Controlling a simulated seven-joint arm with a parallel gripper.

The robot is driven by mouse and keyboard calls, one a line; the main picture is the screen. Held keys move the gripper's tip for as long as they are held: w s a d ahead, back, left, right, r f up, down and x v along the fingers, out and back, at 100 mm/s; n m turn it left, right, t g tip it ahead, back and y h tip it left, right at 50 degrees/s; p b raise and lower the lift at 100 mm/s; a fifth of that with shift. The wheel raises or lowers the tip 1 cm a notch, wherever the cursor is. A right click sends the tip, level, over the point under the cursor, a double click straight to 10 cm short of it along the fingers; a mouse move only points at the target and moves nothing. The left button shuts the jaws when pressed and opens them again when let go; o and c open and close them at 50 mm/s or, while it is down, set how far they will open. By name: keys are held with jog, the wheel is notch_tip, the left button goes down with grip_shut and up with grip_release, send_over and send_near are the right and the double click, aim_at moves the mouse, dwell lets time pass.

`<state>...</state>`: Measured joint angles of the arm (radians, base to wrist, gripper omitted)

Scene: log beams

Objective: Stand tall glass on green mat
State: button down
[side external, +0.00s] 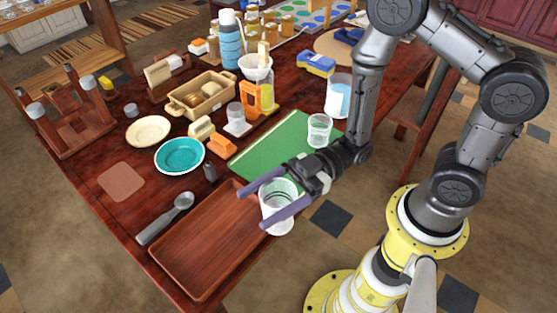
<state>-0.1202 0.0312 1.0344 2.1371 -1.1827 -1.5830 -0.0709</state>
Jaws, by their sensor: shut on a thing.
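A clear tall glass (279,203) is between the two purple-grey fingers of my gripper (258,208), at the near right end of the wooden tray. It looks about upright; I cannot tell whether its base touches anything. The gripper is shut on it, with its fingers reaching left past the glass. The green mat (268,148) lies flat on the table behind the gripper. A shorter clear glass (319,130) stands at the mat's right side, close to my wrist.
The brown wooden tray (195,255) lies empty at the table's front, with a spoon (165,218) beside it. A teal bowl (179,156) and orange block (221,146) are left of the mat. A taller glass with pale-blue contents (338,95) stands behind it. The mat's middle is clear.

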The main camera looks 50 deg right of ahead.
jog(key=d+m+t+h, duration=0.4)
jog(key=d+m+t, duration=0.3)
jog(key=d, duration=1.5)
jog(key=w+a+f+n+t, duration=0.1)
jog(key=w+f, duration=1.1)
jog(key=w, duration=0.2)
jog(key=shift+w+f, duration=0.25)
jog(key=shift+w, duration=0.15)
jog(key=shift+f, duration=0.1)
grip_release()
